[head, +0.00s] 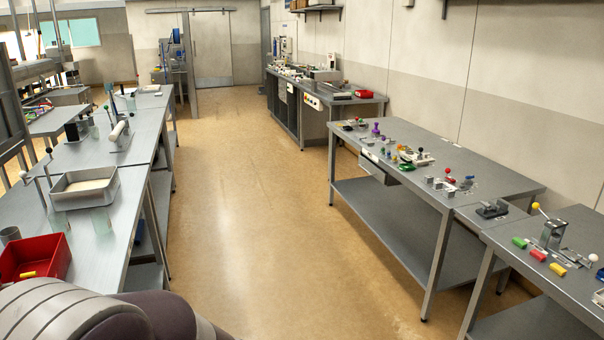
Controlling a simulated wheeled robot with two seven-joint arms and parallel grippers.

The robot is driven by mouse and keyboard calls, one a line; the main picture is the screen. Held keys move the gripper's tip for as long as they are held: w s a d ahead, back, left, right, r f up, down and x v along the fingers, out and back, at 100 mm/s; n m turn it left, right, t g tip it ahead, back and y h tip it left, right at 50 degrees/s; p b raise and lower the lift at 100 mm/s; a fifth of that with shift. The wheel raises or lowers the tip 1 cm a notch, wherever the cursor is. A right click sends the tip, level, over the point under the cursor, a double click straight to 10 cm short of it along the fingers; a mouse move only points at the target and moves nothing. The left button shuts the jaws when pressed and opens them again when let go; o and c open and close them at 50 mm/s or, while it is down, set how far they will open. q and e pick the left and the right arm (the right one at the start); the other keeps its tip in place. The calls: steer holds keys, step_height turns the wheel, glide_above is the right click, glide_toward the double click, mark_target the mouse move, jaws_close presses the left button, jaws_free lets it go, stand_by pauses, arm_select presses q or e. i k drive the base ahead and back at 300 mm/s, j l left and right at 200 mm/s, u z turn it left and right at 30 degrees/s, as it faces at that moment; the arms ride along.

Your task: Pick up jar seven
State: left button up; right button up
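I cannot make out any jar marked seven. Several clear, glass-like vessels stand on the left bench (128,183). One clear vessel (102,221) is near the front, beside the metal tray. Another clear vessel (58,221) is partly behind it to the left. Smaller clear vessels (93,132) stand farther back. Any labels on them are too small to read. Neither of my grippers is in view. A rounded grey and dark part at the bottom left looks like my own arm.
A metal tray (118,188) of pale material and a red bin (64,256) stand on the left bench. The floor aisle (235,200) is clear. Right-hand benches (460,170) hold small coloured parts and fixtures. A sliding door (211,50) is at the back.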

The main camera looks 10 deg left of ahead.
mark_target(102, 225)
steer(key=i+j+u, duration=0.15)
steer(key=i+u, duration=0.2)
steer(key=i, duration=0.35)
steer(key=i+u, duration=0.4)
steer(key=i, duration=0.3)
steer(key=i+l+u, duration=0.35)
steer(key=i, duration=0.3)
steer(key=i+j, duration=0.05)
